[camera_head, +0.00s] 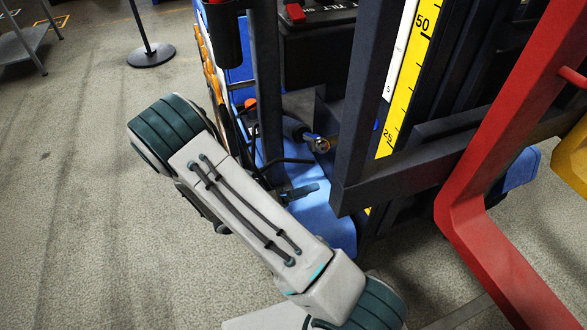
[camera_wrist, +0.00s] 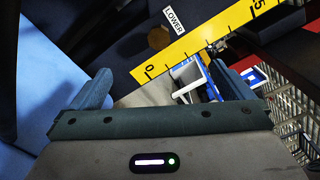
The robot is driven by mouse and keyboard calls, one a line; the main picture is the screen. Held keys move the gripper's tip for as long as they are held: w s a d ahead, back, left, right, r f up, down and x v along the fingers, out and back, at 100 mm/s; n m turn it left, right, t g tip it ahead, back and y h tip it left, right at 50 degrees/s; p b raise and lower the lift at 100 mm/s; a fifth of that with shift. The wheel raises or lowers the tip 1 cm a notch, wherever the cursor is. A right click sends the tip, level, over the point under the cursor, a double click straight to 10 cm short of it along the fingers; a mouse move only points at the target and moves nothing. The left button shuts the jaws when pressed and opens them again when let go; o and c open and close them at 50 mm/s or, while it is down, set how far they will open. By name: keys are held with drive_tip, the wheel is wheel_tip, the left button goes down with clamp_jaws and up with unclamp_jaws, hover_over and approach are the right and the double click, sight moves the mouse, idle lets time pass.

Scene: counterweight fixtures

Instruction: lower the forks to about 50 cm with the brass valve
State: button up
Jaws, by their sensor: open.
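The brass valve (camera_wrist: 158,38) shows in the wrist view as a small brownish knob beside the white LOWER label (camera_wrist: 174,21). My gripper (camera_wrist: 163,75) is open and empty, its two fingers wide apart; the valve appears beyond the fingertips, near the middle, not between them. A red L-shaped frame (camera_head: 478,215), apparently part of the forks, stands at the right. The yellow height scale (camera_head: 405,80) shows 25 and 50; I cannot read the fork height from it.
The dark mast upright (camera_head: 362,110) and a cross-beam stand close on the right of my arm. A blue base (camera_head: 325,222) lies below. A black post stand (camera_head: 152,55) is at the back left.

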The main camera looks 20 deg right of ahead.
drive_tip(key=d+b, duration=0.1)
drive_tip(key=d, duration=1.1)
drive_tip(key=shift+w, duration=0.45)
drive_tip(key=shift+d, duration=0.1)
drive_tip(key=c, duration=1.8)
drive_tip(key=shift+r, duration=0.1)
